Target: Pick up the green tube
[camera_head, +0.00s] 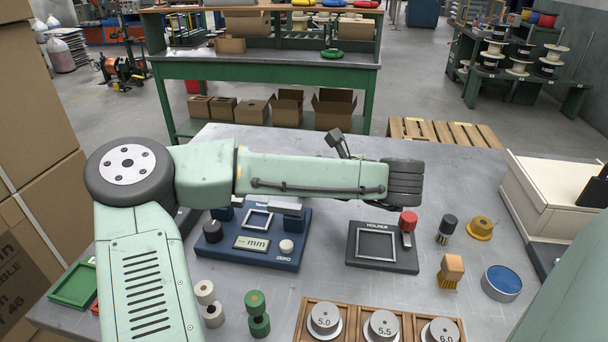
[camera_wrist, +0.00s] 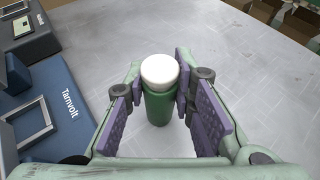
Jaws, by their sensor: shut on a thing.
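The green tube (camera_wrist: 160,108) with a white cap (camera_wrist: 160,70) shows in the wrist view, upright between the purple pads of my gripper (camera_wrist: 158,90). My gripper is shut on the tube, with a finger on its left and right sides. Whether the tube's base touches the table cannot be told. In the head view my arm hides the gripper and the tube.
On the grey table (camera_head: 330,285) stand a blue gauge (camera_head: 262,258), a black frame device (camera_head: 383,262), green spools (camera_head: 257,312), a wooden tray of weights (camera_head: 352,325), a brush (camera_head: 451,268) and a blue-topped tin (camera_head: 502,281).

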